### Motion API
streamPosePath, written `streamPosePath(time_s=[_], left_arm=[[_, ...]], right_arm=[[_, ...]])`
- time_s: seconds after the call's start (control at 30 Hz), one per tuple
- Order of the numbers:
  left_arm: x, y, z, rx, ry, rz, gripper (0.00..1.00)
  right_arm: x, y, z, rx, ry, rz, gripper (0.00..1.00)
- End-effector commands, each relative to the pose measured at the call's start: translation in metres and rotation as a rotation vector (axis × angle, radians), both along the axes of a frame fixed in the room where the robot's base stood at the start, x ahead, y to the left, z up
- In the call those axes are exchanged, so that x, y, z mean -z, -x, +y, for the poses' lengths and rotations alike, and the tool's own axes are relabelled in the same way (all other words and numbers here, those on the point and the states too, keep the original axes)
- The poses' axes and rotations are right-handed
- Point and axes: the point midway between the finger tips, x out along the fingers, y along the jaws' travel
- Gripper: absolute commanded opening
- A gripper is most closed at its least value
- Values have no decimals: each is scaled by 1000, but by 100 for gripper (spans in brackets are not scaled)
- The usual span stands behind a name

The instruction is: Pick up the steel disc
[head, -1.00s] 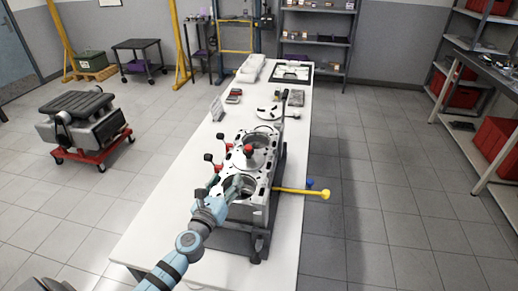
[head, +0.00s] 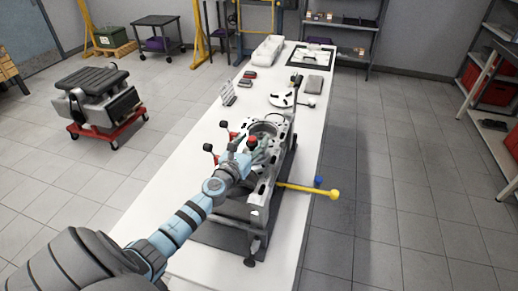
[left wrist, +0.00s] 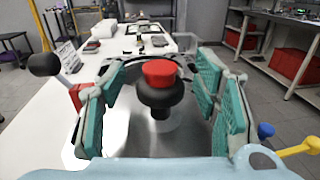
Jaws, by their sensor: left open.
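A shiny steel disc (left wrist: 135,135) with a black stem and red knob (left wrist: 162,72) sits in the upper part of the engine block. The red knob also shows in the head view (head: 252,141), where my arm and gripper hide most of the disc. A gap shows between the pads and the knob. In the head view the left gripper (head: 250,152) is over the block. My right gripper is out of view.
The engine block (head: 262,192) stands on the long white table (head: 180,170). Black-knobbed levers (head: 208,147) rise at its left, and a yellow-ended bar (head: 310,190) sticks out right. A pale round part (head: 282,98) lies beyond the block. The table is clear to the left.

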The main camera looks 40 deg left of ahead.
Motion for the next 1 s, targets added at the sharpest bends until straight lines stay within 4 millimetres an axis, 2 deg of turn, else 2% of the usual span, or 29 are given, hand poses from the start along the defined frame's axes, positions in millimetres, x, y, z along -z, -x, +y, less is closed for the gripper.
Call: streamPosePath(time_s=[0.07, 0.4, 0.43, 0.77, 1.0], left_arm=[[-1, 0, -1, 2, 0, 0, 56], [-1, 0, -1, 2, 1, 0, 3], [-1, 0, -1, 2, 1, 0, 0], [-2, 0, -1, 2, 1, 0, 0], [-23, 0, -1, 2, 1, 0, 0]], right_arm=[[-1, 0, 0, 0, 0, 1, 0], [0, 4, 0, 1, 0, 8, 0], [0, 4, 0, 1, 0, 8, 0], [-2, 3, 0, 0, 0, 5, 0], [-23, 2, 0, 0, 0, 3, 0]])
